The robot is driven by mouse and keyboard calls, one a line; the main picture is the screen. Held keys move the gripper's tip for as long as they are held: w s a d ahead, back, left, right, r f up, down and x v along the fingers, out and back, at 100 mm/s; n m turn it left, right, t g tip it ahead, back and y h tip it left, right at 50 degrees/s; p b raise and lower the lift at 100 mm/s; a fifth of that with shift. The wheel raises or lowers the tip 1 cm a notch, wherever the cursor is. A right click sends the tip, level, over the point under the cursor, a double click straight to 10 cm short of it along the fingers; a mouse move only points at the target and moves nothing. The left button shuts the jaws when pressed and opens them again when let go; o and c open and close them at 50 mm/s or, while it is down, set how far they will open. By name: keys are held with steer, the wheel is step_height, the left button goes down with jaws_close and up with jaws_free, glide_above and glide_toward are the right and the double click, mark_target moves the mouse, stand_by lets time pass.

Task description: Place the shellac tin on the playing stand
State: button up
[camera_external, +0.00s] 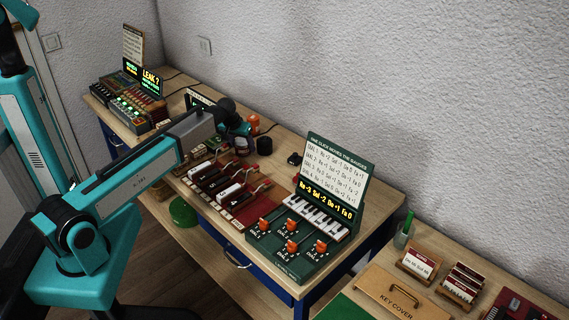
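My arm reaches from the left over the long workbench, and my gripper (237,128) is low over its back part. The fingers are small and partly hidden, so I cannot tell whether they are open or shut. A small jar-like thing (242,147) with a reddish lower part shows just below the gripper; I cannot tell whether it is held. An orange container (253,123) and a black cylinder (264,145) stand close by. No label readable here marks the shellac tin. No stand is labelled as the playing stand.
A red-based rack with levers (222,190) and a green panel with orange knobs (290,243), small keyboard and text board (334,175) fill the bench's front. Lit devices (135,105) stand at the far end. A key cover (394,294) lies on the right table. A green bowl (183,212) sits lower.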

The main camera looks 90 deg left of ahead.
mark_target(242, 142)
steer(key=shift+r, duration=0.25)
steer(key=b+v, duration=0.2)
steer(key=v, duration=1)
stand_by(0.3)
steer(key=shift+s+d+f, duration=0.1)
steer(key=shift+f, duration=0.05)
stand_by(0.3)
steer(key=shift+w+a+r+g+h, duration=0.2)
steer(key=shift+w+a+r+h, duration=0.1)
steer(key=shift+a+r+h, duration=0.25)
steer(key=shift+w+a+r+g+h, duration=0.25)
steer(key=shift+a+r+h, duration=0.2)
steer(key=shift+r+h, duration=0.15)
steer(key=shift+f, duration=0.2)
steer(key=shift+w+a+f+p, duration=0.1)
steer(key=shift+a+f+p, duration=0.15)
steer(key=shift+f, duration=1.15)
steer(key=shift+w+a+f+p, duration=0.15)
steer(key=shift+f+p, duration=0.2)
steer(key=shift+f, duration=1)
steer(key=shift+a+f+p, duration=0.2)
steer(key=shift+f+p, duration=0.1)
steer(key=shift+f, duration=1.1)
